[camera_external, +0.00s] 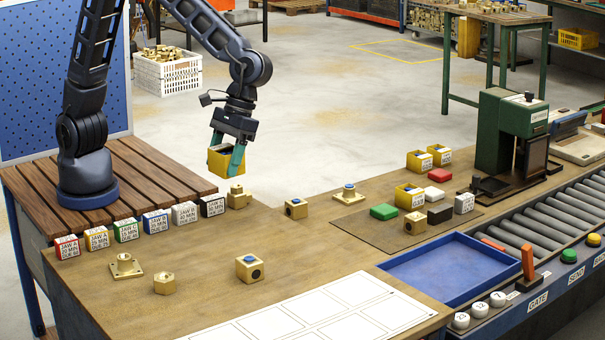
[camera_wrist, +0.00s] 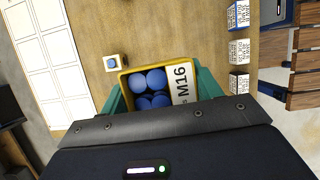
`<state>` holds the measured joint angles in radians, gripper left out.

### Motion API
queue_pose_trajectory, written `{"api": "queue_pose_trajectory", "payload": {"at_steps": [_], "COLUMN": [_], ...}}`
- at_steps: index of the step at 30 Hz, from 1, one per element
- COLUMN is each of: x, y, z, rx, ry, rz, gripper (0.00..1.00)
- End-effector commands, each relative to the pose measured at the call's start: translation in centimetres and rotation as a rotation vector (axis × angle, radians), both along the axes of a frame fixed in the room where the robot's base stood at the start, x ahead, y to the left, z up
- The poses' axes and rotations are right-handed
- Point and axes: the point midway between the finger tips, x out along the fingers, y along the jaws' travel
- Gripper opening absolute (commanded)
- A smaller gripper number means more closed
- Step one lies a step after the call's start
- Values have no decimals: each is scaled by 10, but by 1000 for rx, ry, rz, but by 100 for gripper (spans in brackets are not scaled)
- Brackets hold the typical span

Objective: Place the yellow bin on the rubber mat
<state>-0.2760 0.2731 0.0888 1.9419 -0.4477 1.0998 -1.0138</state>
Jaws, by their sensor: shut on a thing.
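My gripper (camera_external: 227,156) is shut on a yellow bin (camera_external: 219,163) and holds it in the air above the back edge of the bench. In the wrist view the yellow bin (camera_wrist: 125,78) sits between the teal fingers, with several blue round pieces inside and a white label reading M16. The dark rubber mat (camera_external: 364,228) lies on the bench to the right of my gripper. Another yellow bin (camera_external: 408,197) stands at the mat's back part, with green, red, black and white blocks and a brass piece around it.
Two more yellow bins (camera_external: 420,161) stand behind the mat. Brass fittings (camera_external: 248,268) are scattered on the bench. A row of labelled jaw boxes (camera_external: 126,229) stands at left. A blue tray (camera_external: 447,268) and a green press (camera_external: 508,130) stand near the mat. The mat's left part is bare.

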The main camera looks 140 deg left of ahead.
Motion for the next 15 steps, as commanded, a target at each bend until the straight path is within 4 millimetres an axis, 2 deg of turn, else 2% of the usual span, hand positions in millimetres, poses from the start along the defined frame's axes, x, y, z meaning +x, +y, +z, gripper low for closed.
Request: {"api": "queue_pose_trajectory", "payload": {"at_steps": [3,9,11,14,15], "x": [0,2,4,11,14], "y": [0,6,15,41,56], "z": [8,9,8,5,3], "rx": [0,0,1,2,2], "ry": [0,-1,0,-1,-1], "rz": [-1,0,1,0,-1], "gripper": [39,39,39,39,39]}}
